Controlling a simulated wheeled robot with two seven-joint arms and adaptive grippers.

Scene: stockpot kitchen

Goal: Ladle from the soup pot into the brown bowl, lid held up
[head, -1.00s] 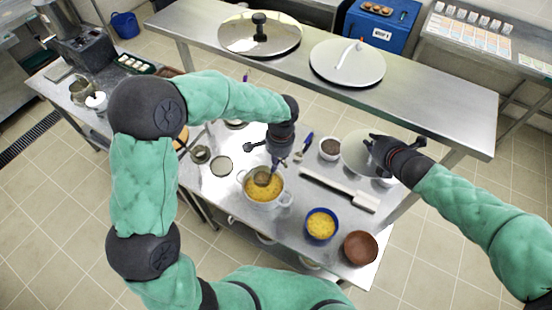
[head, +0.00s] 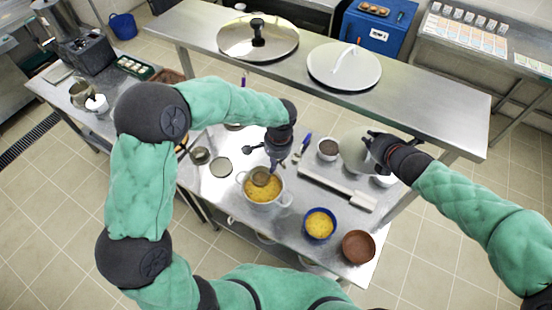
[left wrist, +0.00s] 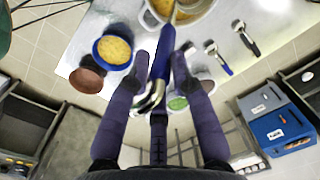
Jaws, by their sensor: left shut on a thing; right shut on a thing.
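The soup pot (head: 266,201) stands on the steel counter, full of yellow soup; part of it shows at the top of the left wrist view (left wrist: 212,8). My left gripper (head: 276,161) is shut on the ladle's blue handle (left wrist: 181,80), above the pot. The ladle's bowl (head: 260,176) is at the soup surface, near the pot's far side. The brown bowl (head: 358,247) looks empty and sits at the counter's near right corner. My right gripper (head: 374,143) is shut on a pale lid (head: 353,149), held up to the right of the pot; its grip point is partly hidden.
A blue bowl of yellow food (head: 320,224) stands between pot and brown bowl. A small dark-filled bowl (head: 327,149) and blue-handled utensil (head: 304,146) are further back. Two lids lie on the raised shelf (head: 440,110).

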